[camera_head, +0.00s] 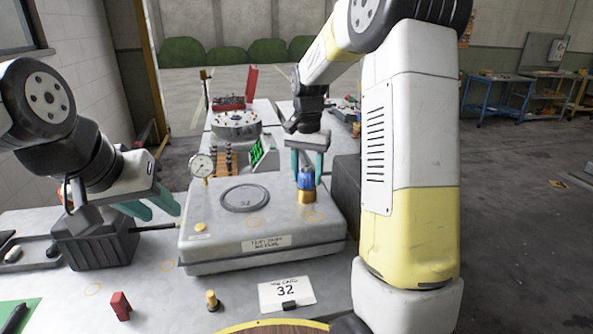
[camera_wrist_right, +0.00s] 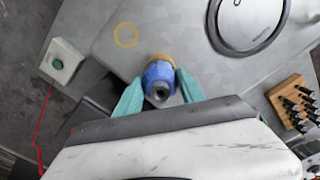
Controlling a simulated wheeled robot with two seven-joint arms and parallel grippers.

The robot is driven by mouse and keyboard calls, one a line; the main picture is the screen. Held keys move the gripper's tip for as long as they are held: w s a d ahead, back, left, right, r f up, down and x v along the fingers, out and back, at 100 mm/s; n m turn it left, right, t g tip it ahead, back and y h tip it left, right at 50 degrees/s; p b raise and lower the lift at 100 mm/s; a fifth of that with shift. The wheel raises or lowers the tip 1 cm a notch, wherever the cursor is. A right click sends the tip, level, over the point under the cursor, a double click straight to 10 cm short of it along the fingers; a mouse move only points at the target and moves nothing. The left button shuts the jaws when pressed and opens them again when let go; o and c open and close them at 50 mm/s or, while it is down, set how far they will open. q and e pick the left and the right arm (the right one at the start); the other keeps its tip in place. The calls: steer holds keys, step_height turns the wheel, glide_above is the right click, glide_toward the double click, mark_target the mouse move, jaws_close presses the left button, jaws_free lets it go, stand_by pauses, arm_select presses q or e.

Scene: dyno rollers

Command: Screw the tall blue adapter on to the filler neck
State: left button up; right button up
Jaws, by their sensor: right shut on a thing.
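The tall blue adapter (camera_head: 306,181) stands upright on the brass filler neck (camera_head: 307,196), at the right back part of the grey tank (camera_head: 262,247). My right gripper (camera_head: 307,176) comes down from above with its teal fingers on either side of the adapter, shut on it. In the right wrist view the blue adapter (camera_wrist_right: 158,78) sits between the fingertips (camera_wrist_right: 160,82), with the brass neck (camera_wrist_right: 164,59) just beyond it. How far the thread is engaged cannot be seen. My left gripper (camera_head: 160,208) is open and empty, left of the tank, above a dark box.
A dial gauge (camera_head: 202,166) stands at the tank's back left. A dark box (camera_head: 95,240) with a rod lies left of the tank. A card reading 32 (camera_head: 286,293), a small brass piece (camera_head: 212,300) and a red block (camera_head: 121,306) are in front.

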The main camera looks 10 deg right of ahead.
steer(key=m, duration=1.8)
steer(key=shift+m, duration=0.4)
steer(key=o, duration=1.5)
